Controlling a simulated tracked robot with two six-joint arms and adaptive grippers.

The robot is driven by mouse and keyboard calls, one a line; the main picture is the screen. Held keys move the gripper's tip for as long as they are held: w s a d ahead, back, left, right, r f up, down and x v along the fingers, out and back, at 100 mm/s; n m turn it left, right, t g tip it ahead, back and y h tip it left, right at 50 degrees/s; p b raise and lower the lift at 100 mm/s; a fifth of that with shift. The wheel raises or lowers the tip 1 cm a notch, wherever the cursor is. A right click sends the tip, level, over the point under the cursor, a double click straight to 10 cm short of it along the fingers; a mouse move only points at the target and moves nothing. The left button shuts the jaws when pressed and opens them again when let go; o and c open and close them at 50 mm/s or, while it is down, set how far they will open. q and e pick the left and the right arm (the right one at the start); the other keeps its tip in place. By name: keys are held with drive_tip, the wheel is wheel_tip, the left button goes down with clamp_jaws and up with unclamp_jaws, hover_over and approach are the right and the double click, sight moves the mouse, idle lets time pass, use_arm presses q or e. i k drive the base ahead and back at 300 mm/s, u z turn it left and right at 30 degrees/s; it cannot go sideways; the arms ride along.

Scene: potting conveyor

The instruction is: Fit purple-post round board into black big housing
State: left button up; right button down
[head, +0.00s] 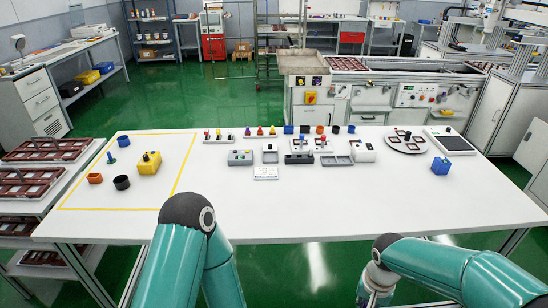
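A black round cup-like housing (122,182) sits inside the yellow-taped area at the left, open side up. A smaller black housing (335,130) stands in the back row, right of an orange one. Both of my arms reach in from the bottom edge, but neither gripper shows.
Near the black housing are an orange housing (95,178), a yellow block (149,163) and a blue round part (112,158). Grey fixtures (299,158) stand mid-table. A round plate (405,140) and a blue block (440,165) are at the right. The front table is clear.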

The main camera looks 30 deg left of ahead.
sight(123, 186)
drive_tip(key=z, duration=0.4)
drive_tip(key=i, duration=0.2)
drive_tip(key=u, duration=1.6)
